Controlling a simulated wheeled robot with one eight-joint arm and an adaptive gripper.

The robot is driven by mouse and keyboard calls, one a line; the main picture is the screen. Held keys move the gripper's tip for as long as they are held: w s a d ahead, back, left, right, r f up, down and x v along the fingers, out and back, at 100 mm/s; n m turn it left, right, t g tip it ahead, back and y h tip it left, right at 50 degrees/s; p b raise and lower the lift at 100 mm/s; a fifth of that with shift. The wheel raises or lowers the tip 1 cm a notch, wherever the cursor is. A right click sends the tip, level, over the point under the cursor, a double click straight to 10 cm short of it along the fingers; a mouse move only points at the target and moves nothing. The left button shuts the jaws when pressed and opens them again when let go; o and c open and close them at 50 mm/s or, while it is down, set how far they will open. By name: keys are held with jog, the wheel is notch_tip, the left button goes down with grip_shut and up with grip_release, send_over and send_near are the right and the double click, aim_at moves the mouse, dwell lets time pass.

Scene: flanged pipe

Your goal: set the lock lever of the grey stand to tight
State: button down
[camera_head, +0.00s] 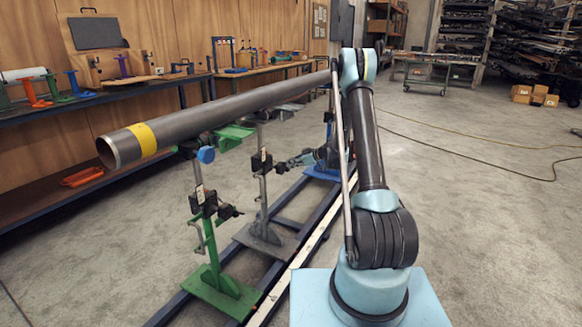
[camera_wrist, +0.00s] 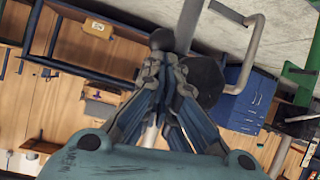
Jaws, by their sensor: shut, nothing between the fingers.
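The grey stand (camera_head: 268,238) stands between the green and blue stands in the head view, with a black clamp block (camera_head: 261,162) on its post. My gripper (camera_head: 284,165) is just right of that block. In the wrist view my gripper (camera_wrist: 166,58) is shut and empty, its fingertips close to a dark rounded knob (camera_wrist: 162,39). This may be the end of the lock lever; contact cannot be told. A larger black knob (camera_wrist: 206,80) lies right of the fingers, partly hidden by them. The grey post (camera_wrist: 191,22) rises behind. The lever's setting cannot be read.
A long steel pipe (camera_head: 230,108) with a yellow band lies above the stands. The green stand (camera_head: 225,290) is nearer, the blue stand (camera_head: 322,173) farther, along a floor rail. A bent grey handle (camera_wrist: 248,45) is right of the fingers. Open floor (camera_head: 480,200) lies to the right.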

jog(key=shift+r, duration=0.1)
jog(key=s+d+r, duration=0.1)
jog(key=s+d, duration=0.3)
jog(key=d, duration=0.4)
jog(key=shift+s+r, duration=0.15)
jog(key=shift+s, duration=0.05)
jog(key=shift+d, duration=0.1)
jog(key=shift+r, duration=0.1)
